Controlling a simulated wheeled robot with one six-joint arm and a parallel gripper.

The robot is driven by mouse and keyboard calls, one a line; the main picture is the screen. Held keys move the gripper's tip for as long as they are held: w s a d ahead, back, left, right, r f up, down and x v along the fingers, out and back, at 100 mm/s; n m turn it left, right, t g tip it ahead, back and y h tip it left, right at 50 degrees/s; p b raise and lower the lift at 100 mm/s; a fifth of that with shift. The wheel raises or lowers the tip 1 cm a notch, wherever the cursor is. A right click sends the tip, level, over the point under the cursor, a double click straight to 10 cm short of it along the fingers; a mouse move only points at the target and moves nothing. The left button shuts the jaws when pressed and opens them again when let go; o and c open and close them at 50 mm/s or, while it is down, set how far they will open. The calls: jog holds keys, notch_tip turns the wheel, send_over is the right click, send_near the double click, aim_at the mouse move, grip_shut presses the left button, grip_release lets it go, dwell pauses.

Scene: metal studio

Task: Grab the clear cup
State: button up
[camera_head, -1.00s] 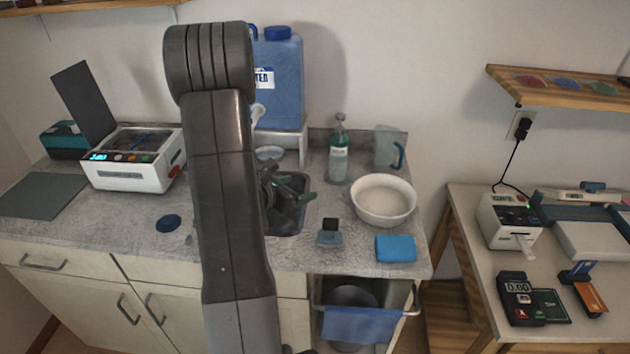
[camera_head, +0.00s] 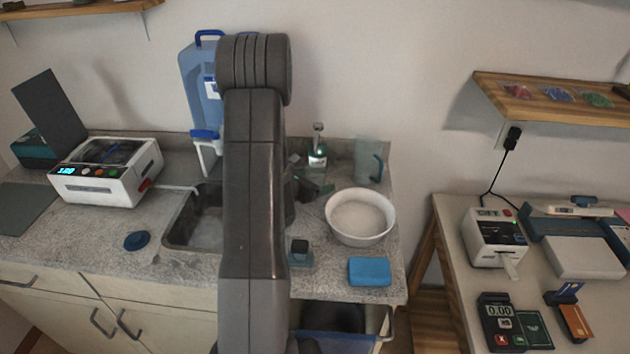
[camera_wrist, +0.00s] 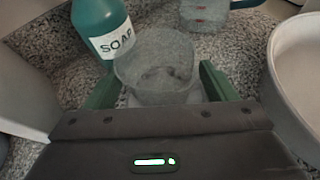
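The clear cup (camera_wrist: 160,66) stands upright on the speckled counter in the wrist view, between the two green fingers of my gripper (camera_wrist: 160,88). The fingers are spread apart, one on each side of the cup. Narrow gaps seem to show at its sides, and I cannot tell whether either finger touches it. In the head view my gripper (camera_head: 312,186) is partly hidden by my arm, over the counter right of the sink. I cannot make out the cup there.
A teal soap bottle (camera_wrist: 103,28) stands close behind the cup at left. A white bowl (camera_wrist: 302,75) is close at right. A clear pitcher with a teal handle (camera_head: 367,160) stands at the back. A blue sponge (camera_head: 369,271) lies at the counter's front.

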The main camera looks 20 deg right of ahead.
aim_at(321, 169)
jog(key=c, duration=1)
jog(key=shift+c, duration=0.2)
jog(key=shift+r, duration=0.25)
jog(key=shift+r+b, duration=0.55)
jog(key=shift+r, duration=1.05)
jog(key=s+a+b, duration=0.1)
jog(key=s+a, duration=0.1)
jog(key=a, duration=0.3)
jog(key=s+a+b, duration=0.1)
jog(key=s+a, duration=0.2)
jog(key=a, duration=0.2)
jog(key=s+a+b, duration=0.1)
jog(key=s+a, duration=0.2)
jog(key=a, duration=0.2)
jog(key=shift+s+a, duration=0.15)
jog(key=shift+a, duration=0.25)
